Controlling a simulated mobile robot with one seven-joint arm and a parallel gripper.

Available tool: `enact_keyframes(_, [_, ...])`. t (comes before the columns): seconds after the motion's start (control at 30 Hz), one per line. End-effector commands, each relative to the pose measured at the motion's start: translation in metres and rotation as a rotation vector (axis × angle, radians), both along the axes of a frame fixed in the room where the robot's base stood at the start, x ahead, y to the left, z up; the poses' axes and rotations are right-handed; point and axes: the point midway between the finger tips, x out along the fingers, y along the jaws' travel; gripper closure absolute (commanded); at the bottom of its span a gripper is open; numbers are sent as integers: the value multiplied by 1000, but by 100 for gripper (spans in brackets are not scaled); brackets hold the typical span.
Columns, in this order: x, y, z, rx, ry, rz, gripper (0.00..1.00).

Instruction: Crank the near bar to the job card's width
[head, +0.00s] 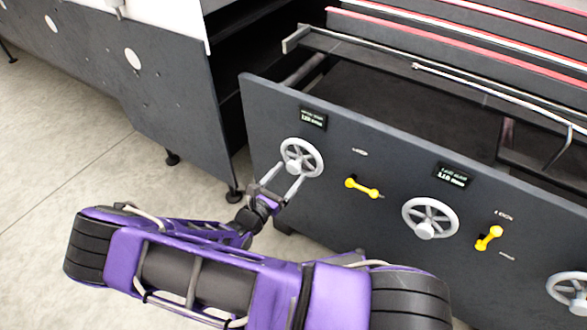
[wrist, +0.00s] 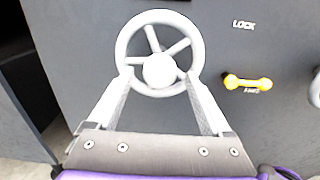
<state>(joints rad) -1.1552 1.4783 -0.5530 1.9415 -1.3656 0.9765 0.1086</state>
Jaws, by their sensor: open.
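A grey spoked handwheel (head: 301,157) is on the dark side panel at the left, under a small display (head: 313,117) whose digits are too small to read surely. My gripper (head: 279,187) is open at this wheel, with one finger toward each side of the lower rim. In the wrist view the wheel (wrist: 160,52) stands ahead, its hub (wrist: 160,71) between the lines of my gripper's fingers (wrist: 159,80). Whether the fingertips touch the rim I cannot tell. A yellow lock lever (head: 362,188) sits right of the wheel, also in the wrist view (wrist: 247,83). No job card is recognisable.
A second handwheel (head: 430,218) with its own display (head: 453,175) and yellow lever (head: 489,238) is further right. A third wheel (head: 570,291) is at the right edge. Long bars (head: 480,88) span the machine above. Pale floor (head: 80,150) is open at left.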

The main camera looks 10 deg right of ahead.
Motion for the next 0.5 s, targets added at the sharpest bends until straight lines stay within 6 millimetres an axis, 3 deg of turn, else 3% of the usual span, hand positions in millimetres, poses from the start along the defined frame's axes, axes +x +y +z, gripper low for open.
enact_keyframes(0.2, [19, -18, 0, 1, 0, 0, 17])
enact_keyframes(0.5, [22, -22, 0, 1, 0, 1, 17])
